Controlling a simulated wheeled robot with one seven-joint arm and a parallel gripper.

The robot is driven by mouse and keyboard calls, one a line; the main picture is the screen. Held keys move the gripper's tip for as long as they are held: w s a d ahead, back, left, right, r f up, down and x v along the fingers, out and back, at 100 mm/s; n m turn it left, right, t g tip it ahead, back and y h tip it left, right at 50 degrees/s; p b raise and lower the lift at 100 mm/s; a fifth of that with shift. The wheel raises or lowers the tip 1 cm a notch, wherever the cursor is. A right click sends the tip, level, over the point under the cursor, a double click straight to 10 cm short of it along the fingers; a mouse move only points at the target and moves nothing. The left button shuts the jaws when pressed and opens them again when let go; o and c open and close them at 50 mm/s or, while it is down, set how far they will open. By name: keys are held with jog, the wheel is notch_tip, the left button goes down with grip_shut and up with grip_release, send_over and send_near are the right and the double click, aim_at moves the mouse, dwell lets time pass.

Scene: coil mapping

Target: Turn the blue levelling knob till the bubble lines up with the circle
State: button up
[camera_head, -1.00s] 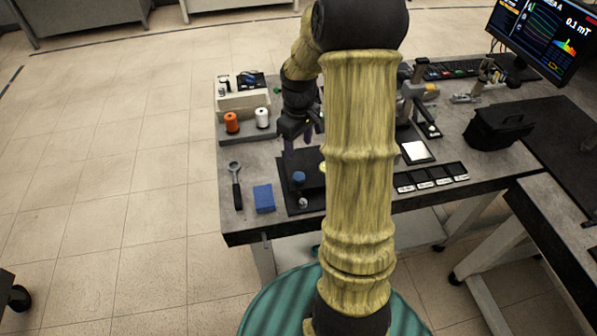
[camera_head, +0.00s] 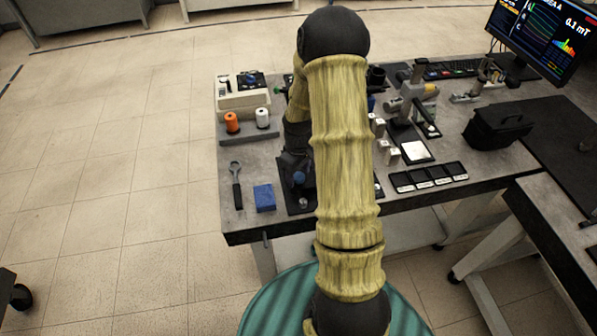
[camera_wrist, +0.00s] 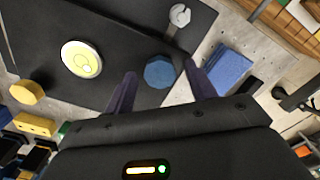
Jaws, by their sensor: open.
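The blue knob (camera_wrist: 159,72) is faceted and sits on a black plate (camera_wrist: 125,22) in the wrist view. It also shows in the head view (camera_head: 299,178), just below my gripper. My gripper (camera_wrist: 160,68) is open, with one dark finger on each side of the knob. I cannot tell whether either finger touches it. The round bubble level (camera_wrist: 81,59) is pale yellow and lies left of the knob in the wrist view. A ring and a rounded bubble outline show on it, but their exact alignment is too small to tell. My arm hides the level in the head view.
A blue block (camera_head: 264,197) and a dark wrench (camera_head: 236,185) lie left of the plate. Orange (camera_head: 231,122) and white (camera_head: 263,118) spools stand behind. A yellow knob (camera_wrist: 27,92) and a grey knob (camera_wrist: 179,17) share the plate. Small white blocks stand right of my arm.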

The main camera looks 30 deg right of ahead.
jog(key=c, duration=1)
jog(key=shift+m, duration=0.5)
jog(key=m, duration=0.2)
jog(key=shift+m, duration=0.4)
jog(key=m, duration=0.4)
jog(key=shift+d+m, duration=0.1)
jog(key=shift+m, duration=0.2)
jog(key=m, duration=0.4)
jog(key=shift+m, duration=0.3)
jog(key=shift+s+m+p, duration=0.15)
jog(key=shift+m+p, duration=0.2)
jog(key=shift+m, duration=1.45)
jog(key=shift+f, duration=0.1)
